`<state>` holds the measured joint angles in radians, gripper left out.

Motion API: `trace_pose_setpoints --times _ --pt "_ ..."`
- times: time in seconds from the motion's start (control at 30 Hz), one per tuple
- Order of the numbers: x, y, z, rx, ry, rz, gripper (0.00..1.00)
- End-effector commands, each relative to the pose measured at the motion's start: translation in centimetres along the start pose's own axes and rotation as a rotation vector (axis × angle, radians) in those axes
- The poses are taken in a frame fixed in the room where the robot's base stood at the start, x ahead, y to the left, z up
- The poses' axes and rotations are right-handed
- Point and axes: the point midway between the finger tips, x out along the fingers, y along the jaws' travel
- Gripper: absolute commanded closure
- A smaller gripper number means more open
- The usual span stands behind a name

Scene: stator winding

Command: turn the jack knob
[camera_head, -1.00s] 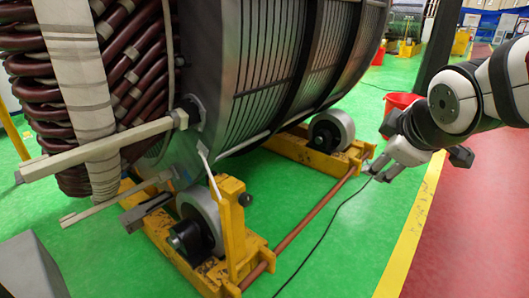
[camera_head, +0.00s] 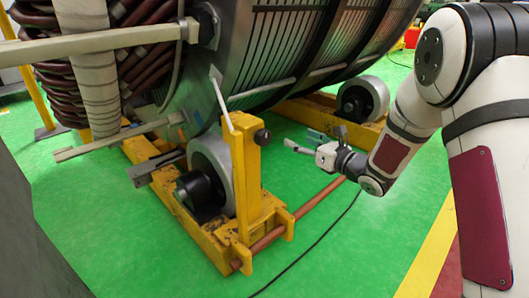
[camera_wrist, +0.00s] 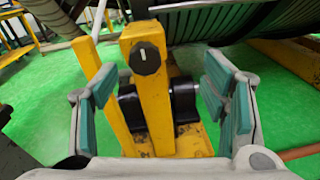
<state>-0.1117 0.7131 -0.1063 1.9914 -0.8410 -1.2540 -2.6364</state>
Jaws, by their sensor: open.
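The jack knob (camera_head: 262,136) is a small dark round knob on the side of a yellow upright post (camera_head: 245,165). In the wrist view the knob (camera_wrist: 145,58) faces the camera, with a pale mark on its face, near the top of the post (camera_wrist: 150,100). My gripper (camera_head: 303,140) is open and empty, to the right of the knob and apart from it. In the wrist view its two teal-padded fingers (camera_wrist: 160,92) stand wide apart, with the knob between them in the picture, a little left of centre and farther off.
The post stands on a yellow roller stand (camera_head: 195,240) beside a grey roller (camera_head: 211,165). The large stator (camera_head: 285,45) hangs close above. A copper-coloured rod (camera_head: 305,208) runs low between the stands. A black cable (camera_head: 325,235) lies on the green floor, which is open at front right.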

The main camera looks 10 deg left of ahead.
Motion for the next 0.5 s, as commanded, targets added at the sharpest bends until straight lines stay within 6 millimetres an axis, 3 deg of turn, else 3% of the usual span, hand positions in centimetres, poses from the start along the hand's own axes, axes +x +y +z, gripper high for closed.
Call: trace_pose_setpoints --times 0.03,0.17,0.37,0.5 --pt "0.3 0.3 -2.0 -0.039 -0.012 0.031 0.33" --pt "0.6 1.1 -3.7 -0.114 -0.044 0.083 0.33" --pt "1.9 1.6 -4.0 -0.141 -0.058 0.101 0.33" --pt "4.2 1.8 -3.9 -0.140 -0.058 0.100 0.33"
